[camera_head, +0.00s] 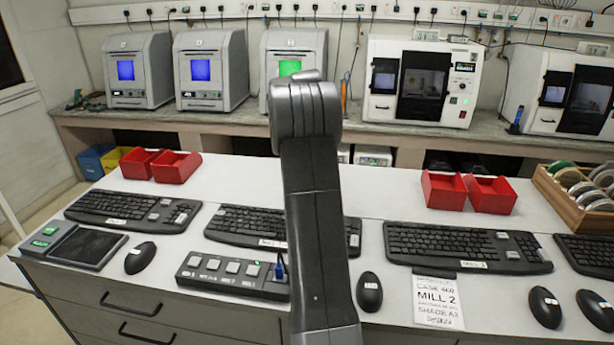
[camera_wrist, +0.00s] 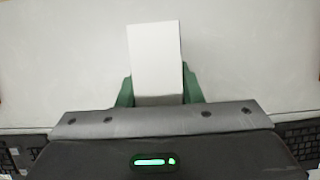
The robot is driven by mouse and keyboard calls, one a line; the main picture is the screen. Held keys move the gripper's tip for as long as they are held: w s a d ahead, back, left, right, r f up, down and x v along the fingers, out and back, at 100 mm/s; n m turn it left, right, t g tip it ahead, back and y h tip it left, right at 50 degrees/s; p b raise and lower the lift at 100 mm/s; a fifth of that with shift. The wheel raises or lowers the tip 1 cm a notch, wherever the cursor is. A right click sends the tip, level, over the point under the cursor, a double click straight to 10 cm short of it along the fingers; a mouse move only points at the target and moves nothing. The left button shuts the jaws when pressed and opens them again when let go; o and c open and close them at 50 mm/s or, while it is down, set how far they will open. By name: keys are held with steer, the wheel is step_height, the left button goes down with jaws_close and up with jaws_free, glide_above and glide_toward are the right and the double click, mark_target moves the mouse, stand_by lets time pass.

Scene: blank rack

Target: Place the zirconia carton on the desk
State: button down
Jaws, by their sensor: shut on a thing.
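A plain white carton (camera_wrist: 155,50) is held between the two green fingers of my gripper (camera_wrist: 158,88) in the wrist view. No label shows on the face I see, so I cannot read whether it says zirconia. The white desk (camera_wrist: 245,62) lies beyond and below the carton; I cannot tell whether the carton touches it. In the head view the desk (camera_head: 240,180) stretches across the middle, and my arm hides the gripper and the carton.
Keyboards (camera_head: 133,208), mice (camera_head: 369,291) and a button box (camera_head: 233,275) line the desk's front. Red bins (camera_head: 176,167) stand back left, more red bins (camera_head: 444,190) and a wooden disc rack (camera_head: 570,200) right. The desk's middle strip is clear. Machines (camera_head: 420,85) stand on a bench behind.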

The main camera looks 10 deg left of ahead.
steer(key=shift+w+f, duration=0.15)
steer(key=shift+w, duration=0.05)
step_height(320, 180, down, 10)
steer(key=shift+r+p, duration=0.2)
steer(key=shift+p, duration=0.75)
steer(key=shift+f, duration=0.15)
steer(key=c, duration=1)
jaws_free()
